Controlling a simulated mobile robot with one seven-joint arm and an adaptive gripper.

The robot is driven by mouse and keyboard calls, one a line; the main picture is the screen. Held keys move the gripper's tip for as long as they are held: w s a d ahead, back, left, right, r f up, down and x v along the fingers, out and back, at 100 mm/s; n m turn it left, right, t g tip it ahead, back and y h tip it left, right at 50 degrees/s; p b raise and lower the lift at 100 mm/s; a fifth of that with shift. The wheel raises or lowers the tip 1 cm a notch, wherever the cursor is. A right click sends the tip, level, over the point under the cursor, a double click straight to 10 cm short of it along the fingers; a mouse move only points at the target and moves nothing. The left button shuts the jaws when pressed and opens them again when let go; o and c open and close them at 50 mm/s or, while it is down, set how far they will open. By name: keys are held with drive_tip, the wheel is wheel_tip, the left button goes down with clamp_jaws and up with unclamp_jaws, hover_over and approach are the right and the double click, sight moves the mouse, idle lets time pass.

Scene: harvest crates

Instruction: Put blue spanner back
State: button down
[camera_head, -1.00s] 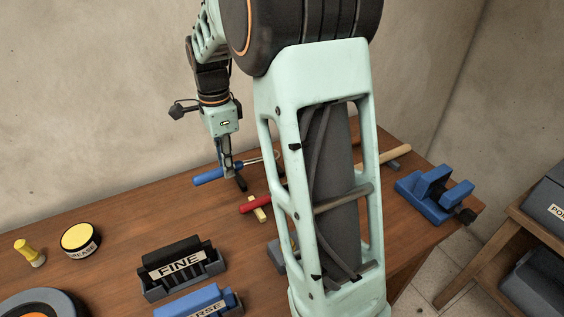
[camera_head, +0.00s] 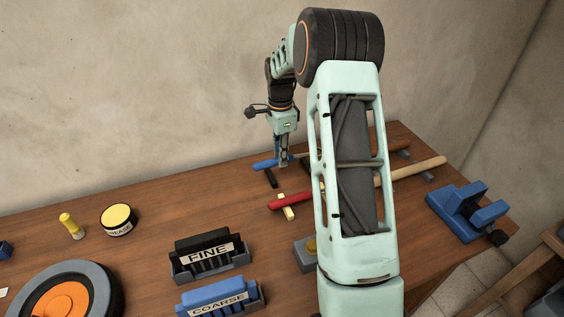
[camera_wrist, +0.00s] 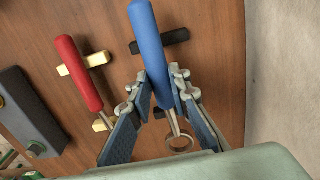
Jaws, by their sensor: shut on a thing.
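The blue spanner has a blue handle (camera_head: 265,165) and a metal ring end; the handle also shows in the wrist view (camera_wrist: 148,35), with the ring (camera_wrist: 180,144) near my palm. My gripper (camera_head: 283,162) is shut on the spanner near where the handle meets the metal shaft; its fingers flank it in the wrist view (camera_wrist: 161,92). A black support bar (camera_head: 271,179) lies on the bench near the handle. In the wrist view the handle crosses over this black bar (camera_wrist: 172,39); I cannot tell whether they touch.
A red-handled tool (camera_head: 290,202) rests on pale blocks (camera_head: 287,211) beside the spanner. My arm hides part of the bench. A blue vise (camera_head: 468,213) is at right, FINE (camera_head: 209,258) and COARSE (camera_head: 219,298) holders in front, a GREASE tin (camera_head: 119,219) at left. The wall is close behind.

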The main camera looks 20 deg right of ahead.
drive_tip(key=shift+w+d+f, duration=0.15)
drive_tip(key=shift+w+f, duration=0.05)
drive_tip(key=shift+f, duration=0.05)
drive_tip(key=shift+w+d+f, duration=0.15)
drive_tip(key=shift+f, duration=1.45)
drive_tip(key=shift+f, duration=0.2)
drive_tip(key=c, duration=1.8)
unclamp_jaws()
